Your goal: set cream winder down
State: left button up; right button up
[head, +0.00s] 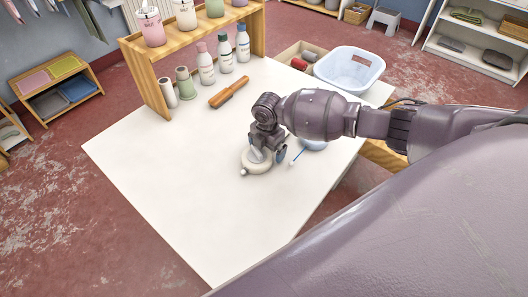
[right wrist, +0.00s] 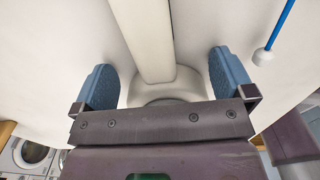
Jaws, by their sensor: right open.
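The cream winder (head: 257,162), a round cream piece with a small knob at its edge, appears to rest on the white table (head: 165,165). My right gripper (head: 266,150) is just above it, pointing down, and hides part of it. In the right wrist view the winder (right wrist: 156,45) shows as a pale bar and rounded body between the blue fingers. The right gripper (right wrist: 162,68) is open, with a gap between each finger and the bar. My left gripper is not in view.
A blue stick with a white end (head: 296,157) and a pale blue dish (head: 314,145) are just right of the gripper. The table's front left is clear.

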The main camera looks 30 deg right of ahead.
jog(key=shift+r, duration=0.1)
jog(key=c, duration=1.8)
